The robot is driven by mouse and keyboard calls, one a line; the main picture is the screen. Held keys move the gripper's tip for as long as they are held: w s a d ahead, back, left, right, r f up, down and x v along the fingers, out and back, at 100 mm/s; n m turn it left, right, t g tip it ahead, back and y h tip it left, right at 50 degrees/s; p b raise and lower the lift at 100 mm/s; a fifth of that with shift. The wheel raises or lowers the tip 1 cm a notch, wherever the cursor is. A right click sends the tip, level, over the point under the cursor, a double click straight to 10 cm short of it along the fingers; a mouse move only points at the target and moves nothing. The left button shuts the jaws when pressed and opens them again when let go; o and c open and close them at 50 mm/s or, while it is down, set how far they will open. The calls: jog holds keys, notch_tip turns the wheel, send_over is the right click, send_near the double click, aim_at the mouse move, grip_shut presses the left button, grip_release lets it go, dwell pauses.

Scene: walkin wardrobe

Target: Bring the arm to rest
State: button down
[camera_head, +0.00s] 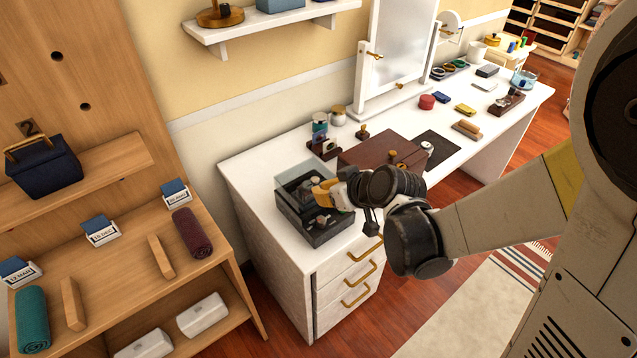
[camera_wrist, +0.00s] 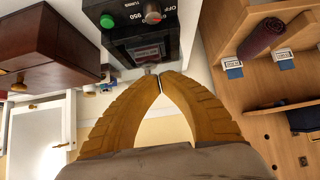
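My gripper (camera_head: 325,190) is at the end of my arm, above the left end of the white dressing table (camera_head: 240,178). It is beside and over the front of a dark box-shaped device (camera_head: 312,218) with a clear cover. In the wrist view, the two yellow fingers of my gripper (camera_wrist: 160,76) meet at their tips with nothing seen between them. Whether the fingertips touch the device I cannot tell.
A brown wooden box (camera_head: 375,150) stands just right of my gripper, with small jars (camera_head: 320,128) behind. A mirror (camera_head: 398,50) stands further back. A wooden shelf unit (camera_head: 130,215) with rolled cloths is at the left.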

jog(key=s+d+f, duration=0.3)
jog(key=s+d, duration=0.1)
jog(key=s, duration=0.2)
jog(key=s+d+r+m+g+h, duration=0.1)
jog(key=s+d+r+m+h, duration=0.4)
jog(key=s+d+r, duration=0.4)
notch_tip(320, 180, up, 4)
jog(key=shift+s+d+f+m, duration=0.1)
jog(key=shift+s+d+m, duration=0.3)
jog(key=shift+s+m, duration=0.65)
jog(key=shift+s, duration=0.1)
dwell(0.5)
